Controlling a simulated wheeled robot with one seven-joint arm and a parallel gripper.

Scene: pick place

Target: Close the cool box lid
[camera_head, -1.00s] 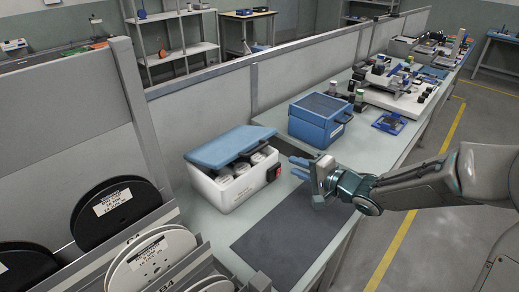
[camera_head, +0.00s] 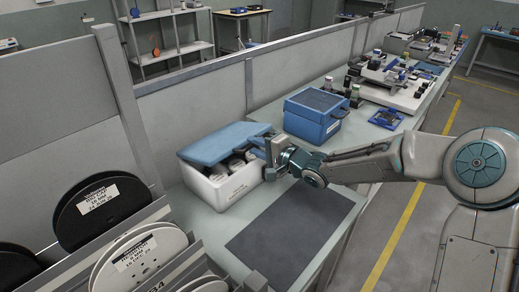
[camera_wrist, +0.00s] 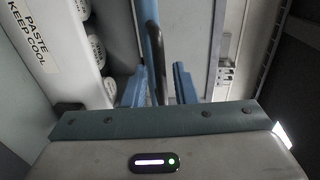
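The cool box (camera_head: 222,190) is a white box with a blue lid (camera_head: 222,143). The lid is partly raised, and white jars (camera_head: 236,163) show in the gap beneath it. My gripper (camera_head: 262,146) is at the box's right end, close to the lid's raised edge. In the wrist view my gripper's two blue fingers (camera_wrist: 158,86) are apart. The narrow blue edge of the lid (camera_wrist: 151,35) and a dark curved bar run between them in the picture; I cannot tell whether a finger touches. The box's white wall (camera_wrist: 35,45) with "PASTE KEEP COOL" shows at the left.
A closed blue case (camera_head: 315,118) stands behind and right of the box. A dark mat (camera_head: 290,232) lies clear on the bench in front. Reels (camera_head: 100,208) stand in a rack at the left. A grey partition (camera_head: 200,97) runs behind the box.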

